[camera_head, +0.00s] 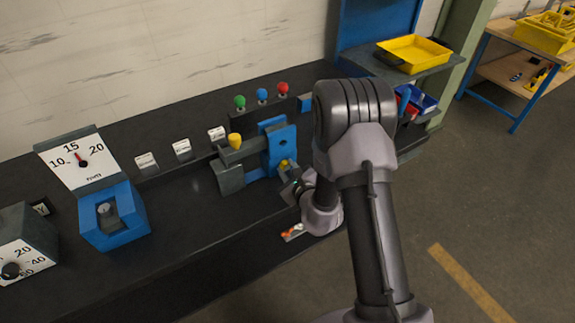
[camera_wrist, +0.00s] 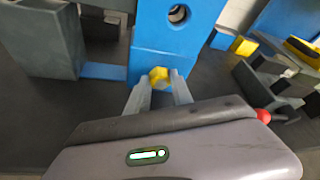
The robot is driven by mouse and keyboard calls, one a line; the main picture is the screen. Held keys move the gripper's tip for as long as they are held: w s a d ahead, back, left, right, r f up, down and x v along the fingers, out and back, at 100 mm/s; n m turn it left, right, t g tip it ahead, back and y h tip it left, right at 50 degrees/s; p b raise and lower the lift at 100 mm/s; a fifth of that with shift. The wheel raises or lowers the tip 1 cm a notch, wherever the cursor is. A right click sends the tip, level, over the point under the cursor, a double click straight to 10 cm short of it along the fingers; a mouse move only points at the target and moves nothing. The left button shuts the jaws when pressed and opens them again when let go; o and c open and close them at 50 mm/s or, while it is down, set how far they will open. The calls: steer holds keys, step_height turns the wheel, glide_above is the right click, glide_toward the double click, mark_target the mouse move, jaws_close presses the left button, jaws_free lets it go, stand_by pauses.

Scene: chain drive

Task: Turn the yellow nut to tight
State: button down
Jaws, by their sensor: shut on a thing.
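The yellow nut (camera_wrist: 159,77) sits low on the front face of the blue upright block (camera_wrist: 158,40) in the wrist view. It also shows in the head view (camera_head: 285,164), close to my gripper (camera_head: 289,180). In the wrist view my gripper (camera_wrist: 161,82) has one finger on each side of the nut and is shut on it. The far side of the nut and any thread behind it are hidden.
A yellow knob (camera_head: 235,141) stands on the grey fixture left of the block. Green, blue and red knobs (camera_head: 282,88) stand behind. A blue gauge stand (camera_head: 112,214) is at left. The dark bench is clear in front of the gauge.

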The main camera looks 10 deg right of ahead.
steer(key=m+p, duration=0.1)
steer(key=m+y+p, duration=0.1)
steer(key=m+g+y+p, duration=0.1)
steer(key=shift+d+r+m+p, duration=0.15)
steer(key=shift+d+m+p, duration=0.15)
steer(key=shift+m, duration=0.1)
steer(key=m+y, duration=0.1)
steer(key=m+y+p, duration=0.1)
steer(key=m+y, duration=0.1)
steer(key=shift+w+d+f+m+g, duration=0.15)
steer(key=shift+f+m+g, duration=0.05)
steer(key=shift+m+g, duration=0.1)
stand_by(0.4)
steer(key=c, duration=1.1)
jaws_free()
steer(key=p+v, duration=0.3)
steer(key=v, duration=1.4)
steer(key=shift+d, duration=0.2)
